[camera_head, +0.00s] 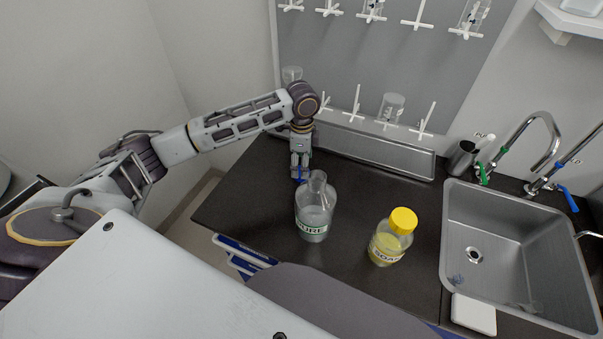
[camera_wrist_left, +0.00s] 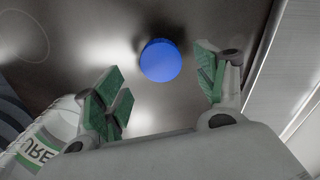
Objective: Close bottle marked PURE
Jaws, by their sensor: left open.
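The bottle marked PURE (camera_head: 314,212) stands upright on the dark counter, clear glass with a white and green label. No cap shows on its neck. Part of it, with its label, also shows at the lower left of the left wrist view (camera_wrist_left: 45,140). A round blue cap (camera_wrist_left: 160,61) lies on the counter, between and beyond the fingers in the left wrist view. In the head view a bit of blue shows behind the bottle's neck, below my left gripper (camera_head: 300,172). My left gripper (camera_wrist_left: 160,95) is open, empty and pointing down. My right gripper is not in view.
A bottle with a yellow cap (camera_head: 391,237) stands right of the PURE bottle. A steel sink (camera_head: 515,255) with taps is at the right. A drying rack (camera_head: 380,60) and its metal trough (camera_head: 380,150) are behind. The counter between the bottles is free.

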